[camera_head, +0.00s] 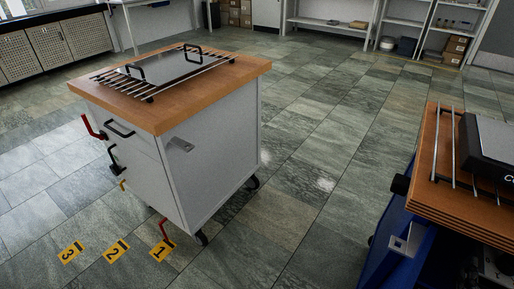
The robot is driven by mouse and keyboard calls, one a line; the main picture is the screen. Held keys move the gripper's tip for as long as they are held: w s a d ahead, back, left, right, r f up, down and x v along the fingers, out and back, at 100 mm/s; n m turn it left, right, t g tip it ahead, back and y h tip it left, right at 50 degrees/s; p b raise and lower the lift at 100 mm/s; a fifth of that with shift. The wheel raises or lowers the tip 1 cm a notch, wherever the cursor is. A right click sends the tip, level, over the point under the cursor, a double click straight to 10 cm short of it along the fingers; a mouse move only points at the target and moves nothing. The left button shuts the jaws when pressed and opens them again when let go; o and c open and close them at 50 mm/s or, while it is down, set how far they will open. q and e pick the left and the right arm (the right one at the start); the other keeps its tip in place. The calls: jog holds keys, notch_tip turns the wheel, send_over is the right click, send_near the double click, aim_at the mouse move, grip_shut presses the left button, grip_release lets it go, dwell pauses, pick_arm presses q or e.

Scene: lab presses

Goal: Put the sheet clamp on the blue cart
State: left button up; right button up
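A flat grey plate with two upright black handles (167,67), which looks like the sheet clamp, lies on metal rods on the wooden top of a white cart (213,155). The white cart stands left of the middle. The blue cart (386,247) is at the right edge and partly cut off. Its wooden top (456,199) carries metal rods and a dark box-like object (489,140) with partly visible white lettering. Neither of my grippers is in view.
Tiled floor lies open between the two carts. Yellow floor markers numbered 1 (162,249), 2 (116,251) and 3 (71,252) lie in front of the white cart. Red handles (93,128) stick out from its side. Shelves (335,22) and cabinets (50,45) line the back.

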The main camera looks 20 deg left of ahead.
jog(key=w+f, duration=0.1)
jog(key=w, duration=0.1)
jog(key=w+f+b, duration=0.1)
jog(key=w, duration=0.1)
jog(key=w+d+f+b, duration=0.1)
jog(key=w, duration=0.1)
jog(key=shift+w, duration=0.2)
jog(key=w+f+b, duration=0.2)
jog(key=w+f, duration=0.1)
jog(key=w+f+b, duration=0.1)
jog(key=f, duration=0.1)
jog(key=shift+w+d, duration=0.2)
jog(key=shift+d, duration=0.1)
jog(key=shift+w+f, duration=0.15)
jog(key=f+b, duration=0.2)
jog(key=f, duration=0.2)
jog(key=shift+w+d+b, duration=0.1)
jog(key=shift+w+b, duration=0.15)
jog(key=shift+b, duration=0.15)
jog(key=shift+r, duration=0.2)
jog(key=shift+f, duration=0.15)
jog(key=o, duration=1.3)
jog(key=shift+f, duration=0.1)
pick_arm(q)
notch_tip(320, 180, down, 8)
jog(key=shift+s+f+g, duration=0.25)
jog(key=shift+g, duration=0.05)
